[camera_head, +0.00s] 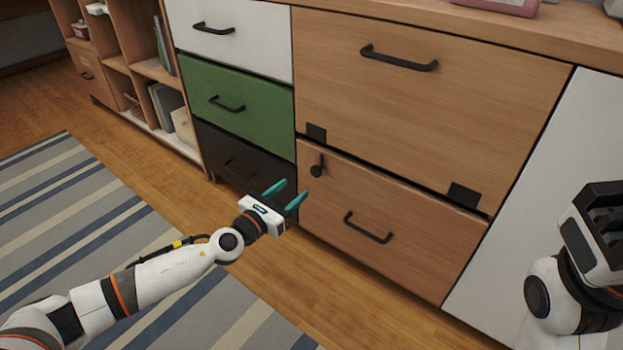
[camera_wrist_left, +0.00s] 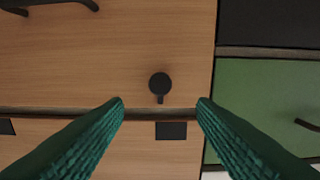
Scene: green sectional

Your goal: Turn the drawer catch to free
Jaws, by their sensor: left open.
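The drawer catch (camera_head: 317,170) is a small black round knob with a short lever, at the upper left of a lower wooden drawer (camera_head: 400,262). In the head view its lever points up toward the drawer's top edge. In the left wrist view the catch (camera_wrist_left: 159,82) appears inverted, lever pointing down, between and beyond the fingertips. My left gripper (camera_head: 286,193) has teal fingers, open and empty, in front of the cabinet, left of and below the catch. It is apart from the catch. My right arm's end (camera_head: 600,235) is at the right edge; its fingertips cannot be made out.
The lower drawer has a black bar handle (camera_head: 368,228). A large wooden front (camera_head: 420,110) is above it, with black plates at its bottom corners. White, green (camera_head: 237,105) and dark drawers stand left. A striped rug (camera_head: 70,220) lies on the wooden floor.

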